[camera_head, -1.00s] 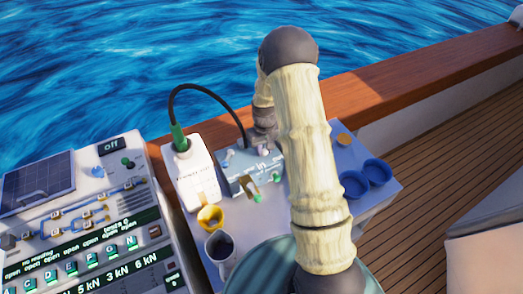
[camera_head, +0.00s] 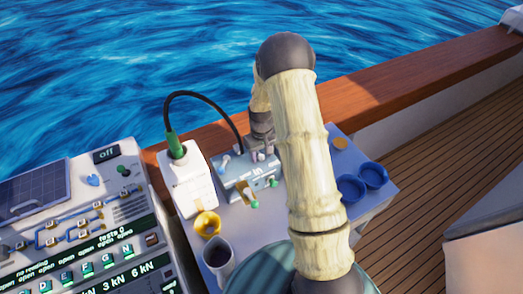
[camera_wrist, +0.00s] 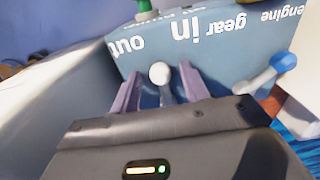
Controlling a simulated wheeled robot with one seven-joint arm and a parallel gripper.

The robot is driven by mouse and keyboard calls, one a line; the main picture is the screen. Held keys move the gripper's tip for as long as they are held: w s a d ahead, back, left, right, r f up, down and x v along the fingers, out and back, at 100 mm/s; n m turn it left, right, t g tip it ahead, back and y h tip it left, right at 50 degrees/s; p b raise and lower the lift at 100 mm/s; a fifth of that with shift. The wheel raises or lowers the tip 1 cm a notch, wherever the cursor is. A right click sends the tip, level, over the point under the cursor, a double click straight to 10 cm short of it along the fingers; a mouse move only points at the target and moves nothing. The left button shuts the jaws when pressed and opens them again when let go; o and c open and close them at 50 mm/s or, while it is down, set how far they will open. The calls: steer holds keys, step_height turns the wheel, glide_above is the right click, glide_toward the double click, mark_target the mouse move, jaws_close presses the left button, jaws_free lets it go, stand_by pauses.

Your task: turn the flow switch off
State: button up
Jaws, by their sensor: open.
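A blue-grey switch box (camera_head: 250,180) with several small levers stands on the pale table in the head view. In the wrist view the box face (camera_wrist: 215,40) carries upside-down words: "out", "in", "gear" and "engine". A lever with a pale round knob (camera_wrist: 160,73) stands between the two purple fingers of my gripper (camera_wrist: 160,88). The fingers are open, one on each side of it; I cannot tell whether they touch it. A lever with a blue knob (camera_wrist: 283,62) is to the right. No label reading "flow" is legible. My arm hides part of the box in the head view.
A white box (camera_head: 188,180) with a green plug (camera_head: 175,147) and black cable stands left of the switch box. A yellow ring (camera_head: 207,224), a dark-mouthed mug (camera_head: 218,255) and blue rings (camera_head: 363,180) are nearby. A control panel (camera_head: 85,235) fills the left, with an "off" display.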

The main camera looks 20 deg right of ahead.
mark_target(262, 155)
step_height(262, 155, up, 17)
steer(key=b, duration=0.2)
steer(key=shift+r+b, duration=0.2)
steer(key=shift+b, duration=0.2)
stand_by(0.3)
steer(key=s+a+m+t, duration=0.1)
steer(key=s+a, duration=0.1)
steer(key=s, duration=0.8)
steer(key=s+a+f+m+t, duration=0.1)
steer(key=s+a, duration=0.1)
steer(key=s, duration=0.8)
steer(key=shift+s+f+t, duration=0.25)
steer(key=shift+f+t, duration=0.05)
